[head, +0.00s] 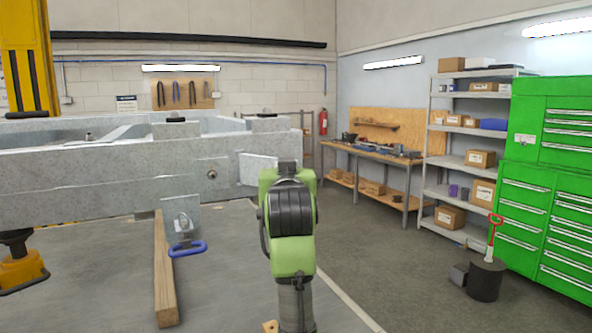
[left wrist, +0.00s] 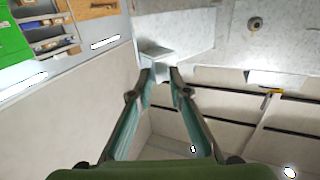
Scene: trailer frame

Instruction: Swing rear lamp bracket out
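The grey galvanised trailer frame (head: 110,175) spans the left of the head view. A light grey bracket plate (head: 257,168) stands out at its right end, partly hidden by my green left wrist. In the left wrist view the bracket (left wrist: 155,50) shows as a pale plate with a bent lip, beside the frame side with a round hole (left wrist: 255,23). My right gripper is not in view.
A yellow stand (head: 22,270) is at left. A workbench (head: 370,155), shelves and green cabinets (head: 550,190) line the right.

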